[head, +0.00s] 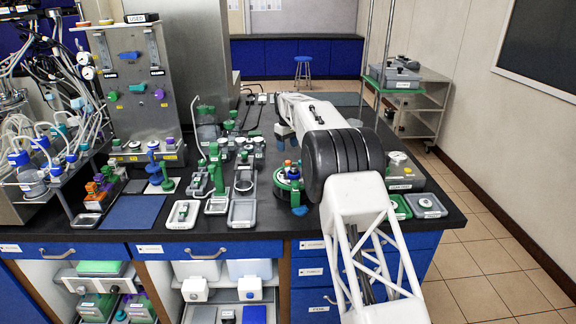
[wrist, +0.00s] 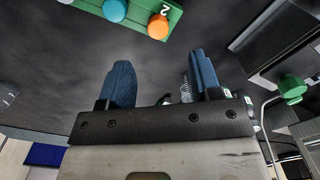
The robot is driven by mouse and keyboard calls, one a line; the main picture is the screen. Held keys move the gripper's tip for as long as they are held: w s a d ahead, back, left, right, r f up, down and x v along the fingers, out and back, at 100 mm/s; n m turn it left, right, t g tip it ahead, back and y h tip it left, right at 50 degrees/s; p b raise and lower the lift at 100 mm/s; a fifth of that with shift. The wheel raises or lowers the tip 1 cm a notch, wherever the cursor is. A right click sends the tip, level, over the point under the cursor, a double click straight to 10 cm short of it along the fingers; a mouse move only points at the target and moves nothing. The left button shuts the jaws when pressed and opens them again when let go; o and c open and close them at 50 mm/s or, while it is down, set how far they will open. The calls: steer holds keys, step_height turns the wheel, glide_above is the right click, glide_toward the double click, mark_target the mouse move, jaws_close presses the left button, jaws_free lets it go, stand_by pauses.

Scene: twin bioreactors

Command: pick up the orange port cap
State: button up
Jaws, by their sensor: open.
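The orange port cap (wrist: 158,27) shows in the wrist view near the top edge, seated on a green holder (wrist: 172,14) beside a white figure 2. A blue cap (wrist: 114,10) sits to its left on the same holder. My gripper (wrist: 162,78) is open, with its two blue fingers spread and nothing between them. The cap lies beyond the fingertips, apart from them. In the head view my gripper (head: 284,131) hangs over the bench, partly hidden by my arm. A small orange top (head: 288,163) shows on a round green stand (head: 281,187); I cannot tell if it is the same cap.
A metal panel (head: 130,85) with coloured knobs stands at the back left. In the wrist view a green knob (wrist: 292,88) stands at the right.

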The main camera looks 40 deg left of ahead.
mark_target(288, 161)
steer(key=shift+f, duration=1.25)
steer(key=shift+w+f, duration=0.1)
steer(key=shift+f, duration=2.55)
steer(key=c, duration=1)
